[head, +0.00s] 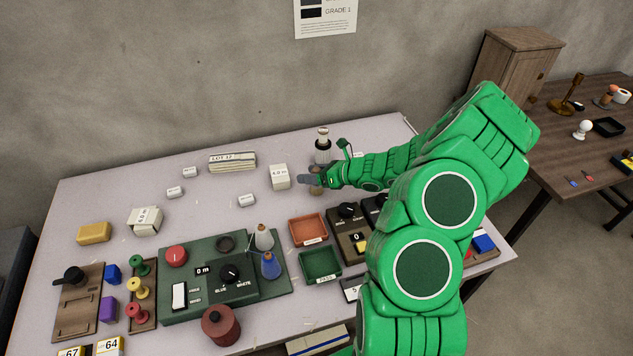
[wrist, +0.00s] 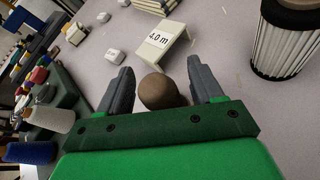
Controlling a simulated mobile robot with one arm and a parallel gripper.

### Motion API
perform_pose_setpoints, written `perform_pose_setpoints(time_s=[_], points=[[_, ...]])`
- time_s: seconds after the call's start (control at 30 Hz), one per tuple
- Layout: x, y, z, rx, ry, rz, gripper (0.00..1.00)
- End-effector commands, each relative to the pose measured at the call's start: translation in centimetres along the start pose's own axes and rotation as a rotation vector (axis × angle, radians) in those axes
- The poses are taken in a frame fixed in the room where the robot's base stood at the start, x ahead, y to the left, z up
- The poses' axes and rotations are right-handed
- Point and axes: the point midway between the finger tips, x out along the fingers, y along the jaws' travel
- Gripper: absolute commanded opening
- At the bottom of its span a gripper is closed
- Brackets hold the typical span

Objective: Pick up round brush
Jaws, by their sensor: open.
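A brown, rounded knob, which looks like the top of the round brush (wrist: 158,91), sits between the two grey fingers of my gripper (wrist: 159,70) in the wrist view. The fingers are open, with a gap on each side of the knob. Its lower part is hidden behind my gripper's green palm. In the head view my gripper (head: 309,180) is low over the back right of the table, and a small brown part of the brush (head: 316,188) shows beside the fingers.
A tall cylinder with a dark top (head: 322,147) stands just behind my gripper; it also shows in the wrist view (wrist: 287,42). A white "4.0 m" block (head: 279,176) is close on the left. Orange (head: 308,229) and green trays (head: 320,264) lie in front.

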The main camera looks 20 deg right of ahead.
Motion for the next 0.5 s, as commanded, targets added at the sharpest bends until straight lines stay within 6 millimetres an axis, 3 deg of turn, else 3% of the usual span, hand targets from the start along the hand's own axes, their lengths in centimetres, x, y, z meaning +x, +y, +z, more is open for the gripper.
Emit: perform_pose_setpoints(time_s=[0.2,0.5], points=[[0.03,-0.03,-0.01,0.000,0.000,-0.001,0.66],[0.02,-0.05,-0.02,0.000,0.000,-0.001,0.21]])
